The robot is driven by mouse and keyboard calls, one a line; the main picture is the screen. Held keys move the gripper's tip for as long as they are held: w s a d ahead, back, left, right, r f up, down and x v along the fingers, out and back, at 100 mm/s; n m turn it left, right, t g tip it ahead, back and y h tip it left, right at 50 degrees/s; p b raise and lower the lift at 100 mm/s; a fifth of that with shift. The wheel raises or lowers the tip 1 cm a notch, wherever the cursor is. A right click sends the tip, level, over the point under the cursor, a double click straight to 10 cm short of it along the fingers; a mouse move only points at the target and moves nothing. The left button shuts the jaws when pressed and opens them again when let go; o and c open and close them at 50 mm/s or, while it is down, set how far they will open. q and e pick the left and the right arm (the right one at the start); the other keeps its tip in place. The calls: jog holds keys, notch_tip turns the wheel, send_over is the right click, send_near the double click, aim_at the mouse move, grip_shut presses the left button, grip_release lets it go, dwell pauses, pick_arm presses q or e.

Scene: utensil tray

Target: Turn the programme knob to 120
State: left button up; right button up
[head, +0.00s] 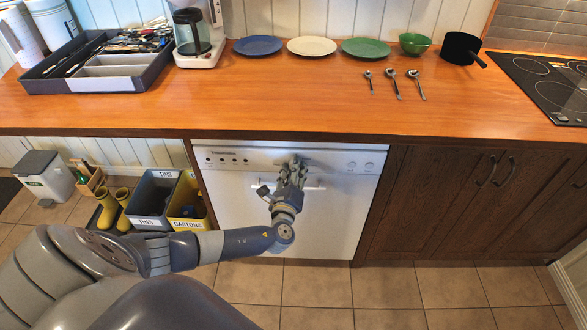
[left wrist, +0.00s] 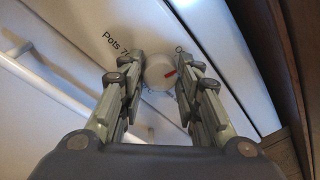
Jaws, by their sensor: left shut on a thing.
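My left gripper (head: 296,163) is at the panel in the head view and hides the knob there. In the left wrist view its fingers (left wrist: 160,75) are on both sides of the knob, shut on it. My right gripper is not in view.
The wooden counter (head: 290,105) overhangs just above the panel. A white handle bar (head: 312,184) is below my gripper. Dark cupboards (head: 450,205) stand to the right, and grey and yellow bins (head: 152,192) to the left. The tiled floor in front is clear.

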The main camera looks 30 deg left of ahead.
pick_arm(q)
jog(key=m+p, duration=0.2)
jog(key=m, duration=0.1)
jog(key=m+p, duration=0.1)
jog(key=m, duration=0.1)
jog(key=shift+r+g, duration=0.25)
jog(key=shift+g, duration=0.15)
jog(key=m+p, duration=0.2)
jog(key=m, duration=0.1)
jog(key=m+p, duration=0.2)
jog(key=m, duration=0.1)
jog(key=shift+w+d+g+y, duration=0.1)
jog(key=shift+g+y, duration=0.2)
jog(key=shift+g, duration=0.1)
jog(key=m+p, duration=0.1)
jog(key=m, duration=0.1)
jog(key=m+p, duration=0.1)
jog(key=m, duration=0.1)
jog(key=shift+d+m+g+y+p, duration=0.1)
jog(key=shift+m+g+y+p, duration=0.2)
jog(key=shift+m+p, duration=0.1)
jog(key=m+p, duration=0.1)
jog(key=m, duration=0.2)
jog(key=shift+w+f+m+y, duration=0.1)
jog(key=shift+m+y, duration=0.2)
jog(key=shift+y, duration=0.1)
jog(key=o, duration=1.1)
jog(key=shift+d, duration=0.1)
